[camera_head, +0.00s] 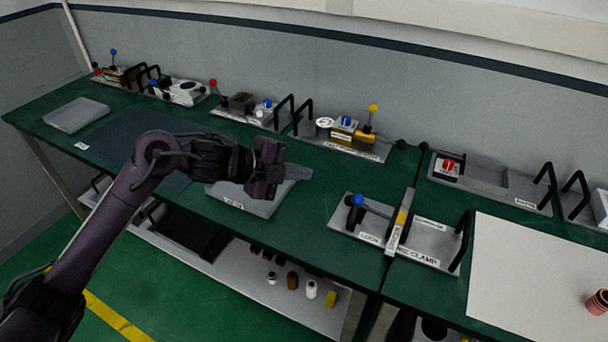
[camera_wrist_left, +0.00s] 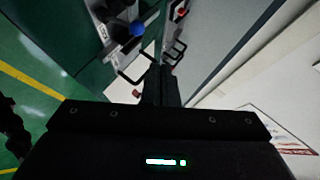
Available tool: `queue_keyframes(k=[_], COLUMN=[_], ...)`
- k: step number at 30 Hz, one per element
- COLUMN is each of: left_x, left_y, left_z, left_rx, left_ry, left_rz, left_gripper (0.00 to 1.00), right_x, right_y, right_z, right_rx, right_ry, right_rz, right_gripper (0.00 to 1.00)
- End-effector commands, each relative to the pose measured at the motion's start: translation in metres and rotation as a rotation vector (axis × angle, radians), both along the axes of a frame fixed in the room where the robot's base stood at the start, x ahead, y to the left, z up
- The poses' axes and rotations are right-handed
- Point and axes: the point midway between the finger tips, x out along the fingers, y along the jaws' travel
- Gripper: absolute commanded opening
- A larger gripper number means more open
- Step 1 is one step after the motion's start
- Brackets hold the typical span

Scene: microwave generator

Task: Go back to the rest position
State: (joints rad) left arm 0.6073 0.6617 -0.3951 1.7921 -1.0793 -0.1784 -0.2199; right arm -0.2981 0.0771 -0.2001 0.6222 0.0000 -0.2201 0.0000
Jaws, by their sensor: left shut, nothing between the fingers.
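My left arm comes in from the left in the head view, with its gripper (camera_head: 268,168) raised in front of the green workbench (camera_head: 330,170). The gripper is shut and holds nothing. Behind it in the picture is a grey tray (camera_head: 262,205), partly hidden by the gripper. In the left wrist view the shut fingers (camera_wrist_left: 160,85) show dark at the centre, with bench fixtures beyond them. My right gripper is not in view.
Fixtures with black handles and coloured knobs line the bench's back. A clamp station with a blue knob (camera_head: 358,200) stands right of the gripper. A white board (camera_head: 530,280) lies at the right. A lower shelf (camera_head: 285,300) holds small bottles. Green floor is open at lower left.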

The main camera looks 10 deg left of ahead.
Motion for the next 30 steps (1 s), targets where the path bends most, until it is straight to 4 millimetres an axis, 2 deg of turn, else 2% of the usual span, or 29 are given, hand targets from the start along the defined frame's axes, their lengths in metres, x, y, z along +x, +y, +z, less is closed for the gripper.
queue_keyframes(k=[11,14,16,19,23,27,30], left_x=[-0.001,-0.005,-0.011,-0.022,-0.048,-0.090,-0.120], left_y=[-0.004,-0.014,-0.022,-0.023,-0.003,0.033,0.053], left_z=[-0.005,-0.017,-0.029,-0.047,-0.072,-0.103,-0.120], left_rx=[-0.008,-0.038,-0.075,-0.146,-0.234,-0.295,-0.313], left_ry=[0.004,0.017,0.041,0.108,0.259,0.464,0.593], left_rz=[0.017,0.088,0.182,0.381,0.686,1.009,1.182], left_gripper=[0.00,0.00,0.00,0.00,0.00,0.00,0.00], right_x=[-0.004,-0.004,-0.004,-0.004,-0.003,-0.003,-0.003], right_y=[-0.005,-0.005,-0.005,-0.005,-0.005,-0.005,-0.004], right_z=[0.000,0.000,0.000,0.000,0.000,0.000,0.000], right_rx=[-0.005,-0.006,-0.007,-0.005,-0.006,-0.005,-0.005], right_ry=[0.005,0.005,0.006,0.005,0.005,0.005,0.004], right_rz=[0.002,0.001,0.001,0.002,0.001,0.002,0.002], right_gripper=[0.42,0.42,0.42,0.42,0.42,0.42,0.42])
